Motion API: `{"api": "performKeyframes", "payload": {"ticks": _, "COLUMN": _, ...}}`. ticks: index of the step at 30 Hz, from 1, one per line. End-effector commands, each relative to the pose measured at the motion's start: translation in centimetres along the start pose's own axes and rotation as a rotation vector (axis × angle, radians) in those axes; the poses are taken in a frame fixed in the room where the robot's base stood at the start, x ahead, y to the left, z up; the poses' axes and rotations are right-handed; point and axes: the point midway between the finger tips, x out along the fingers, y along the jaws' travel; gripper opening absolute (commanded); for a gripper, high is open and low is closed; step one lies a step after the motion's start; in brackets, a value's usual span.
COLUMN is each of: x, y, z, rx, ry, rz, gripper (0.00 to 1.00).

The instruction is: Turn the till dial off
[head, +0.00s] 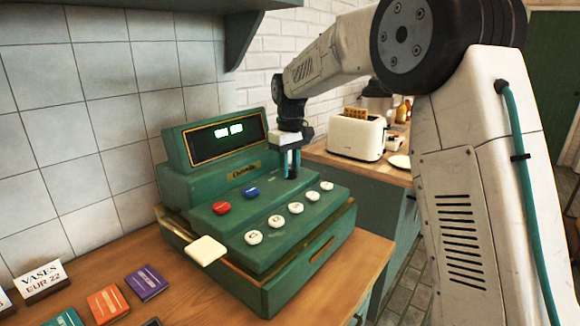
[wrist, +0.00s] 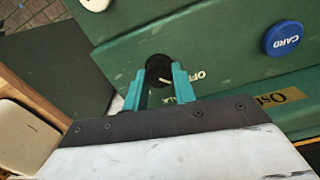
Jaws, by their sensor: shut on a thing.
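The green till (head: 225,240) stands on the wooden counter, with its display (head: 229,131) lit with pale green digits. My gripper (head: 290,165) reaches down to the right end of the till's upper step. In the wrist view, my gripper (wrist: 160,76) has its teal fingers shut on the black till dial (wrist: 157,66), one finger on either side. A short pale mark shows on the dial's face. A white OFF label (wrist: 197,75) is beside the right finger.
A blue CARD button (wrist: 283,38) and a red button (head: 221,208) sit on the same step as the dial. Several round cream keys (head: 296,208) and a cream side plate (head: 205,250) are in front. A toaster (head: 356,135) stands behind, right.

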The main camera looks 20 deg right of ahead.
Motion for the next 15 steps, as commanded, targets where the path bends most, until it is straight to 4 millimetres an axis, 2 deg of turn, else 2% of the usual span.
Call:
{"api": "performKeyframes", "payload": {"ticks": 5, "x": -0.17, "y": 0.05, "z": -0.05, "rx": 0.0, "ry": 0.003, "rz": 0.002, "gripper": 0.04}}
{"api": "performKeyframes", "payload": {"ticks": 6, "x": -0.17, "y": 0.05, "z": -0.05, "rx": 0.0, "ry": 0.003, "rz": 0.002, "gripper": 0.29}}
{"api": "performKeyframes", "payload": {"ticks": 8, "x": -0.16, "y": 0.05, "z": -0.05, "rx": 0.0, "ry": 0.003, "rz": 0.002, "gripper": 0.46}}
{"api": "performKeyframes", "payload": {"ticks": 9, "x": -0.14, "y": 0.04, "z": -0.04, "rx": 0.0, "ry": 0.003, "rz": 0.002, "gripper": 0.49}}
{"api": "performKeyframes", "payload": {"ticks": 15, "x": -0.07, "y": 0.02, "z": -0.02, "rx": 0.0, "ry": 0.001, "rz": 0.001, "gripper": 0.49}}
